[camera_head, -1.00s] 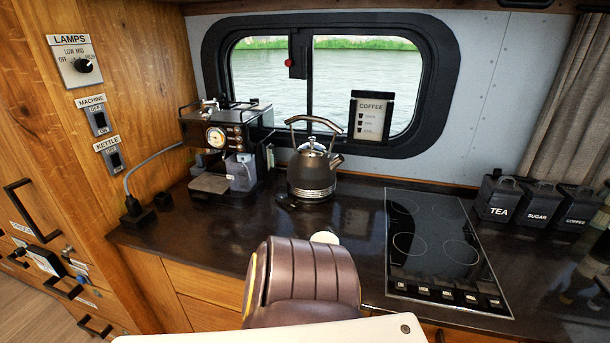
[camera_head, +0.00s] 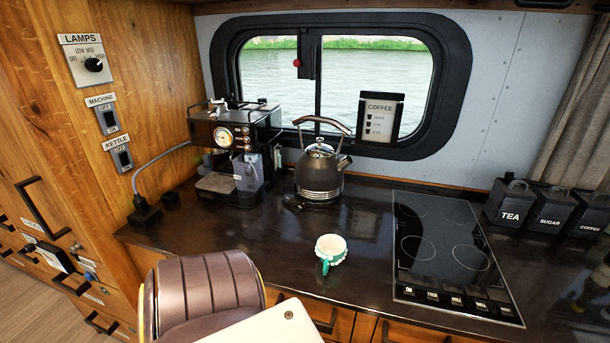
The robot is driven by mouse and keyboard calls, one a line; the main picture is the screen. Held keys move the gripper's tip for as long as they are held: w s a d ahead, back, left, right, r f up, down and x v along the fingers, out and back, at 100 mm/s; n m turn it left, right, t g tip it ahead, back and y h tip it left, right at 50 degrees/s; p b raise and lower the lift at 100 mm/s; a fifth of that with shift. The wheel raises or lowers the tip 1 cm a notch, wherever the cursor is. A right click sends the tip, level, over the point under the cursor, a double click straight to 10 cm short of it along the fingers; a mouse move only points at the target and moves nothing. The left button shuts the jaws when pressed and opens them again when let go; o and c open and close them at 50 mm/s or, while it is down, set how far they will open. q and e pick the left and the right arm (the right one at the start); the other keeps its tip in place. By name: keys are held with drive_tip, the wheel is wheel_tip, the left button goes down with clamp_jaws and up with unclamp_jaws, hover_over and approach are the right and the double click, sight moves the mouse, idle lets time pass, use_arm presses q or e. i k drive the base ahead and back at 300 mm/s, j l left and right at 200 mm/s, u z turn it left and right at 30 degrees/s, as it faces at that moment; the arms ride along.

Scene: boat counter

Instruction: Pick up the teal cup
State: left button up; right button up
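The teal cup (camera_head: 330,250) stands upright on the dark counter, near its front edge and left of the hob. It has a pale rim and interior, and its teal handle faces the front. Nothing touches it. Neither of my grippers shows in the head view.
A kettle (camera_head: 319,172) stands behind the cup, and a coffee machine (camera_head: 236,150) is at the back left. A black hob (camera_head: 447,250) lies to the right. Canisters (camera_head: 511,203) stand at the far right. The counter around the cup (camera_head: 260,235) is clear.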

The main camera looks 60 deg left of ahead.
sight(330, 249)
drive_tip(key=u, duration=1.75)
